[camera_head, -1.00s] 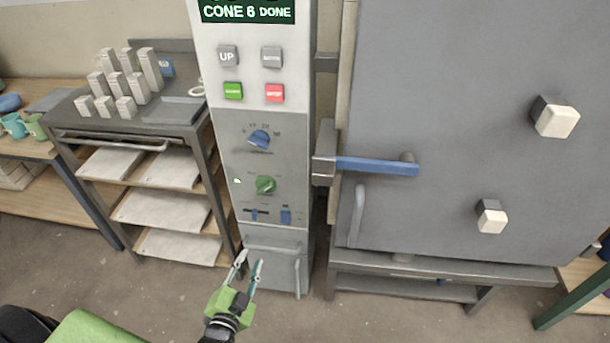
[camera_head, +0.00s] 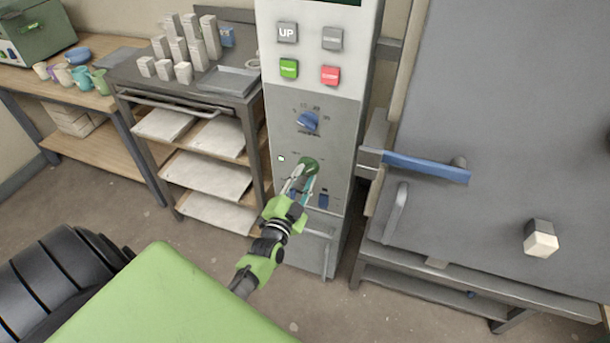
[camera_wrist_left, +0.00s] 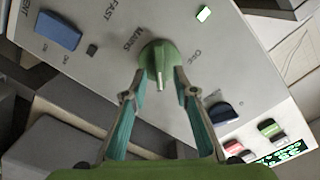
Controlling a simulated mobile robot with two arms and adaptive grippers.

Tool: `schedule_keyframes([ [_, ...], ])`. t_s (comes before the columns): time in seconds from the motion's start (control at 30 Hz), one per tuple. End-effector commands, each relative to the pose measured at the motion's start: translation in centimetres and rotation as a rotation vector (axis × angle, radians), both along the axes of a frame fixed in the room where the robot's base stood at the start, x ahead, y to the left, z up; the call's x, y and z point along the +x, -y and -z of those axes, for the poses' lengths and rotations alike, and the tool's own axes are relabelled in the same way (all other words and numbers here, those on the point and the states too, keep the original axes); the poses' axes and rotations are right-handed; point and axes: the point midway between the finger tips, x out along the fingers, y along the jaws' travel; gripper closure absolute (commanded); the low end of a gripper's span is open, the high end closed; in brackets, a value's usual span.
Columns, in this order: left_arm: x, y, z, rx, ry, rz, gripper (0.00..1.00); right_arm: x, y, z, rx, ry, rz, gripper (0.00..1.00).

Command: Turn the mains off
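The mains knob (camera_head: 309,165) is green and round, on the grey control panel (camera_head: 334,140) of the kiln cabinet. In the left wrist view the same knob (camera_wrist_left: 159,53) has a raised grip with a white pointer mark toward the gripper, beside lettering that reads "MAINS". My left gripper (camera_head: 303,178) is at the knob in the head view. In the left wrist view its two fingers (camera_wrist_left: 160,80) are apart, one on each side of the knob's near part. I cannot tell whether they touch it. My right gripper is not in view.
A blue dial (camera_head: 308,122) sits above the knob, and a blue switch (camera_head: 323,201) below it. A small pale green lamp (camera_head: 281,158) glows beside the knob. The kiln door's blue handle (camera_head: 425,168) sticks out to the right. A shelf rack (camera_head: 255,150) stands to the left.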

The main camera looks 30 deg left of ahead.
Motion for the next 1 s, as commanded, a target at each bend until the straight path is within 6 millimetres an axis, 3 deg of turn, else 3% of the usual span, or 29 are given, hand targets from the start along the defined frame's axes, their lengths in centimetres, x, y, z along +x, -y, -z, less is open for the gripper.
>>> schedule_keyframes([
  [0.13, 1.0, -0.26, -0.05, 0.0, 0.001, -0.001, 0.74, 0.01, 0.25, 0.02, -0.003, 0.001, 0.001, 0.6],
  [0.43, 1.13, -0.31, -0.01, 0.0, 0.0, 0.0, 0.74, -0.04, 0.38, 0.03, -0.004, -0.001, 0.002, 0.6],
  [0.53, 1.12, -0.3, -0.01, 0.0, 0.0, 0.0, 1.0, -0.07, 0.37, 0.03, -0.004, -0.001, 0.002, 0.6],
  [1.0, 1.1, -0.31, -0.05, -0.049, 0.011, -0.001, 1.0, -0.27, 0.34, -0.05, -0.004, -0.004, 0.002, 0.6],
])
